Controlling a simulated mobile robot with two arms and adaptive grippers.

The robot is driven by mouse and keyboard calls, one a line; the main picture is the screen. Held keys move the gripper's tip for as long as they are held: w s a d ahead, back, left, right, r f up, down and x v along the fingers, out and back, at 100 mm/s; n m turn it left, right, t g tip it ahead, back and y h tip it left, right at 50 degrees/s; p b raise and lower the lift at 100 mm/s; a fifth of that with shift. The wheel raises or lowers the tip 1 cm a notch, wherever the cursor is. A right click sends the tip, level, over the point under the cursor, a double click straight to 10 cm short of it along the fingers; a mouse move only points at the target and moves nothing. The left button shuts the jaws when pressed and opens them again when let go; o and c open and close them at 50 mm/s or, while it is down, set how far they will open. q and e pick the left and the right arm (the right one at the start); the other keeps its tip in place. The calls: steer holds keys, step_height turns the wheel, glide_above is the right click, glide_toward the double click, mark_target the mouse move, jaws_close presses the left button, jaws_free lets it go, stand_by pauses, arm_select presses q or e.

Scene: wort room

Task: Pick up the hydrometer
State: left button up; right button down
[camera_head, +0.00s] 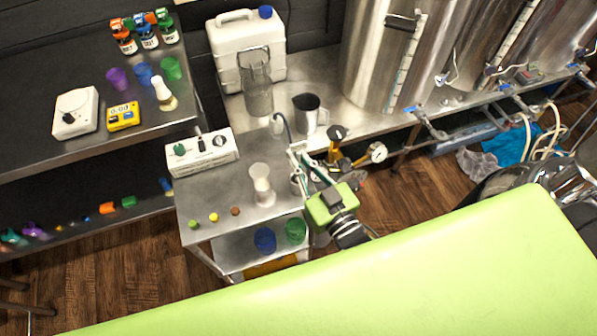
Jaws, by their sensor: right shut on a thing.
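My right gripper (298,152) reaches up and left over the right edge of the small steel table (225,180). Its fingers are shut on a thin, pale thing, which looks like the hydrometer; it is too small and too covered by the fingers to make out fully. A clear cylinder with a white base (262,186) stands upright on the table, left of the gripper and apart from it. A small metal cup (297,184) is partly hidden behind the fingers. My left gripper is not in view.
A white control box (202,152) stands at the table's back left. Three small coloured caps, including a brown one (235,211), lie along the front. A steel jug (308,112) and a white canister (245,50) stand behind.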

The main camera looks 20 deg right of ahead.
step_height(320, 180, up, 9)
steer(key=shift+r, duration=0.55)
stand_by(0.4)
